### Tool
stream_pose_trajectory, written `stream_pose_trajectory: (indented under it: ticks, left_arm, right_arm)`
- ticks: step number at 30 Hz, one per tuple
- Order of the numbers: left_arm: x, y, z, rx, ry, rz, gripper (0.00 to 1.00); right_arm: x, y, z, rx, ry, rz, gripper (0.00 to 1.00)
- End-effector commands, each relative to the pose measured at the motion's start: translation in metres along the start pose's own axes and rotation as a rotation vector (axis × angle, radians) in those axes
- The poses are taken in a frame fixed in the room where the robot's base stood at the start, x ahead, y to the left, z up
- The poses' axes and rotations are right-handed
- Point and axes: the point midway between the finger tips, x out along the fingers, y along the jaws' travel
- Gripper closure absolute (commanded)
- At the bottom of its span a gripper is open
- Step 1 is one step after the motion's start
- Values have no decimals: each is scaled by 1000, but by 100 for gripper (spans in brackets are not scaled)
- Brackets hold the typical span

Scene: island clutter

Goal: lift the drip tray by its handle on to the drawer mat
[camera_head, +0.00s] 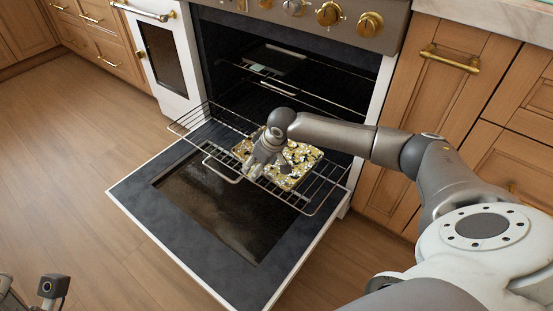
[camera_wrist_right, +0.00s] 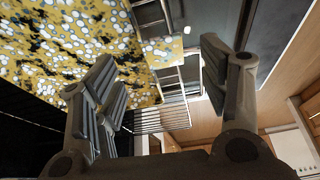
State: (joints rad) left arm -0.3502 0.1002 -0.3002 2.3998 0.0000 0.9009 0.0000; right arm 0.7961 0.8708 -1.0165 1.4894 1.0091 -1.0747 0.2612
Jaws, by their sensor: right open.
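A flat yellow, white and dark patterned piece (camera_head: 301,156) lies on the pulled-out wire oven rack (camera_head: 320,195). I cannot tell whether it is the drip tray or a mat. A pale metal loop like a handle (camera_head: 221,178) shows at the rack's front left. My right gripper (camera_head: 262,158) is over the left part of the patterned piece. I cannot make out a drawer mat. My left gripper's fingers are not seen.
The open oven door (camera_head: 137,195) lies beneath the rack. The oven cavity (camera_head: 235,50) is behind it. Wooden cabinets (camera_head: 455,85) with brass handles stand to the right. The wooden floor (camera_head: 70,160) is clear at left.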

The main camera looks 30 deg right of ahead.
Motion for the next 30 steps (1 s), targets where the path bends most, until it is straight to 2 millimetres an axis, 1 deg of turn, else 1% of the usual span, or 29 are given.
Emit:
stream_pose_trajectory:
  ticks: [5,11,12,15,21,22,23,30]
  left_arm:
    - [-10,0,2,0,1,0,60]
    - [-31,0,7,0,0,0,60]
    - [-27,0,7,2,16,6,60]
    - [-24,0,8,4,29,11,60]
    - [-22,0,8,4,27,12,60]
    - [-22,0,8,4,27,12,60]
    - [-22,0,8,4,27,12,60]
    - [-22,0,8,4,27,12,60]
  right_arm:
    - [13,-1,1,-1,0,-1,32]
    - [41,-3,2,0,0,-1,32]
    - [46,-3,2,0,0,-1,32]
    - [53,-2,1,-1,1,0,32]
    - [52,-2,0,-1,1,0,32]
    - [52,-2,0,-1,1,0,33]
    - [52,-2,0,-1,1,0,37]
    - [52,-2,1,0,0,0,68]
